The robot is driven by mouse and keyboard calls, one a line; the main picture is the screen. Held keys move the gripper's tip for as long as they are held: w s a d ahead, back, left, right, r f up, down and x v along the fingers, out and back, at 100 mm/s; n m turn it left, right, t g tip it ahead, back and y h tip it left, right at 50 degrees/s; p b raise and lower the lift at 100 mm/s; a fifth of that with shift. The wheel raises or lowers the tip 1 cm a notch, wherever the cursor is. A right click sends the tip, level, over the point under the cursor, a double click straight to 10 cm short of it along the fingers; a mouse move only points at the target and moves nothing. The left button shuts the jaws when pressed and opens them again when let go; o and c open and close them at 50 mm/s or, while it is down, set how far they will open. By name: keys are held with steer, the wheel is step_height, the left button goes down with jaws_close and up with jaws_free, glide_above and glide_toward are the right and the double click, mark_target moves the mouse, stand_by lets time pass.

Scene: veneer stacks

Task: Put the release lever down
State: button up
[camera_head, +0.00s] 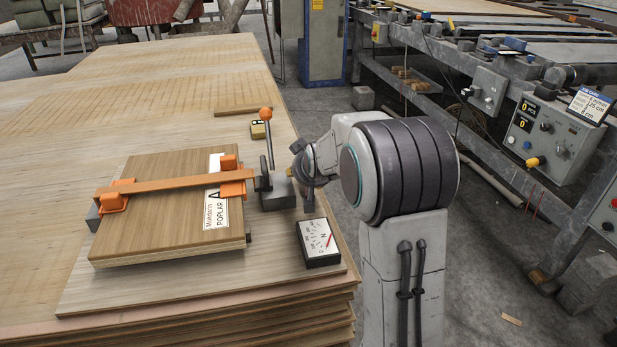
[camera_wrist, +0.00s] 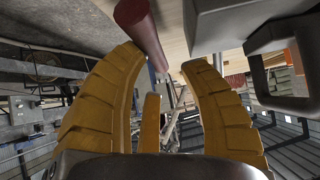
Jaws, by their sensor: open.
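The release lever (camera_head: 268,138) stands nearly upright, with an orange ball knob on a thin metal rod. It rises beside a grey block (camera_head: 278,193) at the right end of an orange strap (camera_head: 170,184). The strap lies across a small veneer stack (camera_head: 150,222) labelled POPLAR. My gripper (camera_head: 302,165) is just right of the lever and lower than its knob, partly hidden by my arm. In the wrist view its yellow fingers (camera_wrist: 163,58) are spread, with nothing held between them. A dark red cylinder (camera_wrist: 138,22) shows beyond the left fingertip; I cannot tell what it is.
A small yellow-topped box (camera_head: 259,129) and a wood strip (camera_head: 243,110) lie behind the lever. The big veneer pile (camera_head: 170,85) is mostly clear at the back.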

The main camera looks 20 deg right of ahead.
steer(key=shift+p+v, duration=0.4)
steer(key=shift+v, duration=3)
steer(key=s+a+r+n+g+y+p, duration=0.1)
steer(key=s+a+r+g+p, duration=0.2)
steer(key=s+r+p, duration=1)
steer(key=s+a+r+n+g+y+p, duration=0.1)
steer(key=s+a+r+g+p, duration=0.2)
steer(key=s+a+r+p, duration=0.5)
steer(key=s+r+p, duration=0.6)
steer(key=s+p, duration=0.4)
steer(key=shift+r, duration=0.15)
